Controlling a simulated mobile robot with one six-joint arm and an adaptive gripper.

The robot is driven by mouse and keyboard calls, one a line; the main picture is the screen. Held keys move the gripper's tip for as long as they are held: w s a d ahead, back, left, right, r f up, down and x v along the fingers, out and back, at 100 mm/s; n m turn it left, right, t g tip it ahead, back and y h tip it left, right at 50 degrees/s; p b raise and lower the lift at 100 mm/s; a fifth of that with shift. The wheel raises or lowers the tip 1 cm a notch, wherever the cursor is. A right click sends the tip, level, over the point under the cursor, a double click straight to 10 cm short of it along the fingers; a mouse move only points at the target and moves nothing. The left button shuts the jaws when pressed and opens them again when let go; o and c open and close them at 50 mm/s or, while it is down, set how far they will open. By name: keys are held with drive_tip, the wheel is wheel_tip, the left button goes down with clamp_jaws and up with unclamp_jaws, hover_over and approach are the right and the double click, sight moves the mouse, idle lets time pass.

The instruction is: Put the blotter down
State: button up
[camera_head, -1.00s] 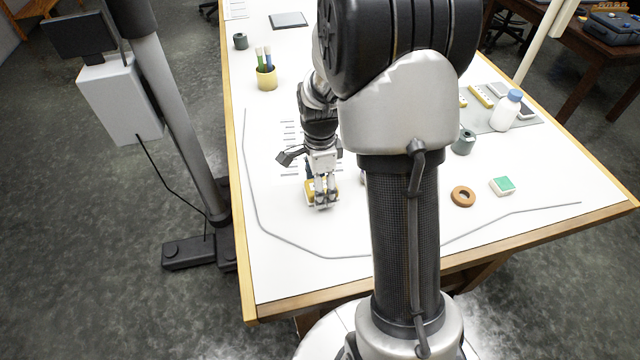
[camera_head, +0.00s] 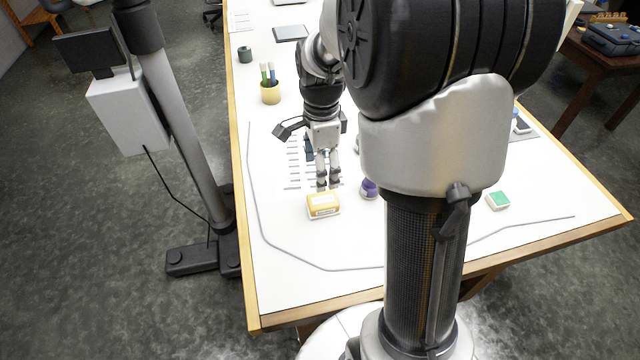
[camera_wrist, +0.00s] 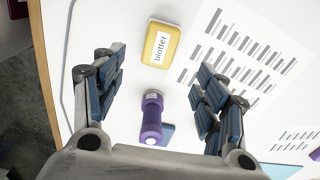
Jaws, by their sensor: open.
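The blotter (camera_head: 323,206) is a yellow block with a white label, resting on the white table in front of my gripper. In the wrist view the blotter (camera_wrist: 160,44) lies flat beyond the fingertips, its label reading "blotter". My gripper (camera_head: 327,184) is open and empty, behind and apart from the blotter. In the wrist view my gripper (camera_wrist: 160,85) has its fingers spread wide.
A sheet with printed bars (camera_wrist: 245,50) lies beside the blotter. A yellow cup with pens (camera_head: 270,93) stands farther back. A green-topped block (camera_head: 498,200) lies to the right. A grey line (camera_head: 262,225) runs along the table; the front left of the table is clear.

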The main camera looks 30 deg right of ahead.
drive_tip(key=s+a+r+n+t, duration=0.2)
drive_tip(key=s+a+r+n, duration=0.5)
drive_tip(key=s+r+n, duration=0.15)
drive_tip(key=s+a+r+n+t, duration=0.2)
drive_tip(key=s+a+n, duration=0.3)
drive_tip(key=s+n, duration=0.6)
drive_tip(key=shift+a+r+n+t, duration=0.2)
drive_tip(key=shift+r+n+t, duration=0.15)
drive_tip(key=shift+n, duration=0.3)
drive_tip(key=shift+f+b, duration=0.35)
drive_tip(key=shift+b, duration=0.05)
